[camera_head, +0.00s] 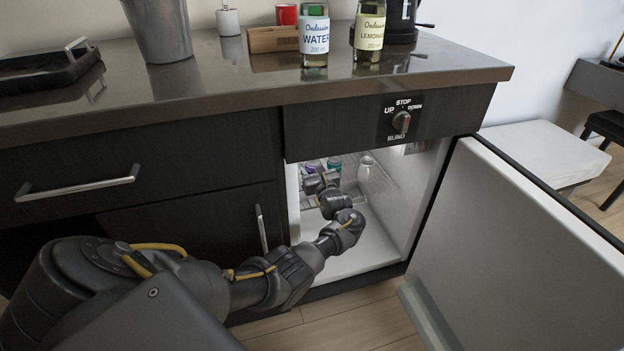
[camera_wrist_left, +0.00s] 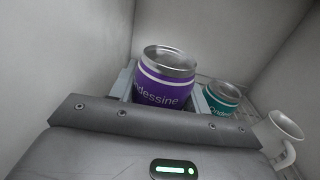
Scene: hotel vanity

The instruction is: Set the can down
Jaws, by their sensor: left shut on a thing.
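A purple can (camera_wrist_left: 163,82) with a silver top and white lettering stands between the two pale fingers of my left gripper (camera_wrist_left: 162,96), which is shut on it. In the head view the purple can (camera_head: 312,168) and the left gripper (camera_head: 316,174) are inside the open fridge, partly covered by my wrist. The can looks upright. I cannot tell whether its base touches the wire rack (camera_head: 378,184), because the gripper hides it. My right gripper is in neither view.
A teal can (camera_wrist_left: 221,98) stands close on the right of the purple can. The fridge door (camera_head: 520,250) stands open at the right. The countertop (camera_head: 240,75) overhangs the fridge, with bottles on it.

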